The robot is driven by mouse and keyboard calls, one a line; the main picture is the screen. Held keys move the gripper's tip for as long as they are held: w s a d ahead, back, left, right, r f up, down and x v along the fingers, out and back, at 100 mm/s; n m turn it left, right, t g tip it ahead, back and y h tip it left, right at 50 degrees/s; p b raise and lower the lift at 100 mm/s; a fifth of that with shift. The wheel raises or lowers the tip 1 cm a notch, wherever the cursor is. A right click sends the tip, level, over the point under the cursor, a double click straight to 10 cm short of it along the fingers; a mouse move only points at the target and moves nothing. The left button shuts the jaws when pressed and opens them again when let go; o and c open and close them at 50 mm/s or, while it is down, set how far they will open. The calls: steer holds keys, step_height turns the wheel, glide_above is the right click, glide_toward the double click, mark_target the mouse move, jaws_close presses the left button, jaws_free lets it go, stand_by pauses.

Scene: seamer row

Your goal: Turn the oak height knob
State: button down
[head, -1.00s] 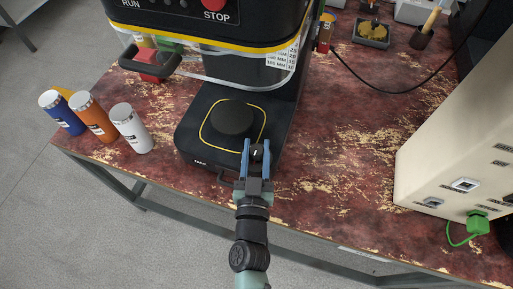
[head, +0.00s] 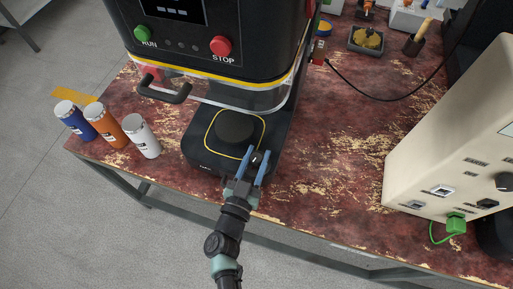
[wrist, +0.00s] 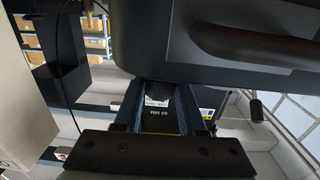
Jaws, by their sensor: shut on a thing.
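The black seamer (head: 215,80) stands on the worn red bench, with a small dark label on the front of its base (head: 200,160). A small black knob (head: 256,158) with a pale mark sits at the base's front right corner, beside the round black plate (head: 235,128). My gripper (head: 259,154) has its blue fingers on either side of this knob and is shut on it. In the wrist view my gripper (wrist: 158,98) shows both blue fingers, with a dark piece between them; the knob's details are hard to make out there.
Blue (head: 76,121), orange (head: 106,126) and white (head: 142,136) cans stand left of the seamer. A clear guard with a black handle (head: 165,90) hangs above the plate. A beige box (head: 450,140) with a green plug stands right. The bench's middle right is clear.

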steer(key=shift+a+m+g+h, duration=0.1)
steer(key=shift+m+g+h, duration=0.4)
steer(key=shift+m+h, duration=0.5)
steer(key=shift+f+m+g+h+b, duration=0.15)
steer(key=shift+m+g+h+b, duration=0.35)
steer(key=shift+h, duration=0.6)
steer(key=shift+m+g+h+b, duration=0.7)
steer(key=shift+m+g+h, duration=0.15)
steer(key=shift+h, duration=0.25)
steer(key=shift+m+g+h+b, duration=0.25)
steer(key=shift+g+h+b, duration=0.05)
steer(key=shift+g+h, duration=0.1)
steer(key=shift+s, duration=0.1)
steer(key=shift+c, duration=2.4)
jaws_free()
